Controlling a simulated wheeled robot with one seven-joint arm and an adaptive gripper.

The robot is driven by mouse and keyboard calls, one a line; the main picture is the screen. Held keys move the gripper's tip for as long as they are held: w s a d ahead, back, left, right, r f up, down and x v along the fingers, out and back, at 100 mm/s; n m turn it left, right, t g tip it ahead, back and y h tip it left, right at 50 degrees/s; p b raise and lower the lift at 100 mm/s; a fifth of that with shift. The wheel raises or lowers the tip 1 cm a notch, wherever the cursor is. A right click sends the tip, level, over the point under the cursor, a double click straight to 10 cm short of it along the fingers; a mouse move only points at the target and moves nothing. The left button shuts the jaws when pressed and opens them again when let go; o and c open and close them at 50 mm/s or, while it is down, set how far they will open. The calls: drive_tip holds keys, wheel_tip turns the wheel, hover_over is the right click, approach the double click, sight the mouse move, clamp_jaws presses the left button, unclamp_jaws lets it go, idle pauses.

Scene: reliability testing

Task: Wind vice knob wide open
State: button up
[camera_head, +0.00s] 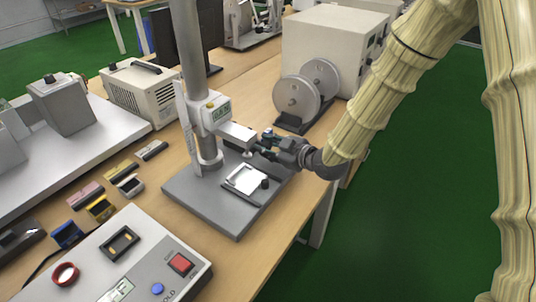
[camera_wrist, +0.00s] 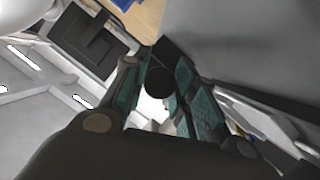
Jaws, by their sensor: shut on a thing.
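My gripper (camera_head: 264,144) comes in from the right at the test stand, close to the end of its pale head block (camera_head: 237,134). In the wrist view, my teal finger pads (camera_wrist: 165,103) are closed around a black round knob (camera_wrist: 160,82). The head view hides the held knob among my fingers. On the stand's grey base (camera_head: 210,205), a bright plate in a frame (camera_head: 243,180) lies below my gripper. A small dark knob (camera_head: 264,183) stands at the plate's right edge, apart from my fingers. I cannot tell how far any vice jaws are open.
The stand's column (camera_head: 188,60) rises left of my gripper. A large grey box with two discs (camera_head: 297,95) stands behind. A control box with a red switch (camera_head: 181,264) is at the front. Small coloured blocks (camera_head: 100,208) lie on the left; green floor is clear on the right.

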drive_tip(key=n+t+b, duration=0.1)
drive_tip(key=b, duration=0.1)
drive_tip(key=n+b, duration=0.2)
drive_tip(key=shift+f+t+h, duration=0.25)
drive_tip(key=shift+t+h, duration=0.05)
drive_tip(key=shift+t, duration=0.1)
drive_tip(key=shift+r+n+t+b, duration=0.15)
drive_tip(key=shift+n+t+b, duration=0.15)
drive_tip(key=shift+n+b, duration=0.65)
drive_tip(key=shift+r+b, duration=0.15)
drive_tip(key=shift+b, duration=0.2)
drive_tip(key=o, duration=0.7)
drive_tip(key=shift+o, duration=0.2)
drive_tip(key=v, duration=1.2)
